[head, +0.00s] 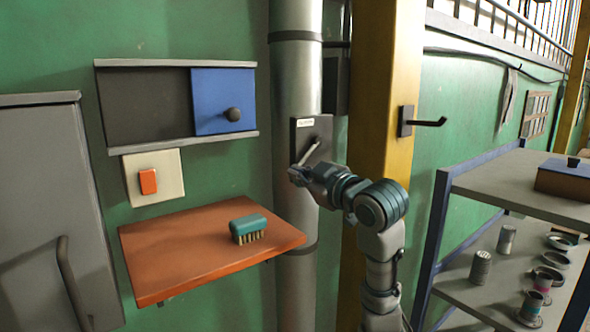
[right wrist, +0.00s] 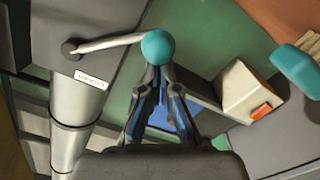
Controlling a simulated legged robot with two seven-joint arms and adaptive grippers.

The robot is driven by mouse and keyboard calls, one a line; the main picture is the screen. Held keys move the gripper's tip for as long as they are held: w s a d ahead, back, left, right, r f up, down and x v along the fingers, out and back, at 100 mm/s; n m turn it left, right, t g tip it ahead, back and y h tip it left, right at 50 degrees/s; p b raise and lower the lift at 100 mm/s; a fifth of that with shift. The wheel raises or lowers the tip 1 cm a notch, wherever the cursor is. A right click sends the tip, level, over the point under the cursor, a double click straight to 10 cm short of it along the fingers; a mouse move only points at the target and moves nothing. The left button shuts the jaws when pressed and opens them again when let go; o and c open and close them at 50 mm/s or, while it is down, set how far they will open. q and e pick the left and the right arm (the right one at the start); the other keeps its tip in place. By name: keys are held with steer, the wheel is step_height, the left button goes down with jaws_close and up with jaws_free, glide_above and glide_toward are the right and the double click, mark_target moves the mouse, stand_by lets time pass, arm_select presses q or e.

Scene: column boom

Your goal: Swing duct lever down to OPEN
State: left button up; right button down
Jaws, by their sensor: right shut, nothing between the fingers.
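The duct lever (head: 311,151) is a light bar on a dark plate (head: 301,132) fixed to the grey vertical duct. It slants down and to the left from its pivot. In the right wrist view the lever (right wrist: 110,43) ends in a teal ball knob (right wrist: 158,47). My right gripper (head: 296,175) is at the lower end of the lever, and the knob cannot be made out in the head view. In the right wrist view the fingers (right wrist: 157,76) are shut and empty, with their tips at the knob. I cannot tell whether they touch it. My left gripper is not in view.
An orange shelf (head: 180,262) with a teal brush (head: 247,228) juts out left of the duct (head: 297,85). A yellow post (head: 385,90) with a black hook (head: 428,122) stands to the right. A rack (head: 500,185) holds several cans at right.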

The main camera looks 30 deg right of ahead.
steer(key=f+n, duration=0.1)
steer(key=d+f+n, duration=0.1)
steer(key=shift+w+d+f+n, duration=0.2)
steer(key=shift+w+f+n, duration=0.05)
steer(key=shift+w+n, duration=0.15)
steer(key=shift+d+f+n, duration=1)
steer(key=shift+d, duration=0.15)
steer(key=shift+a, duration=0.1)
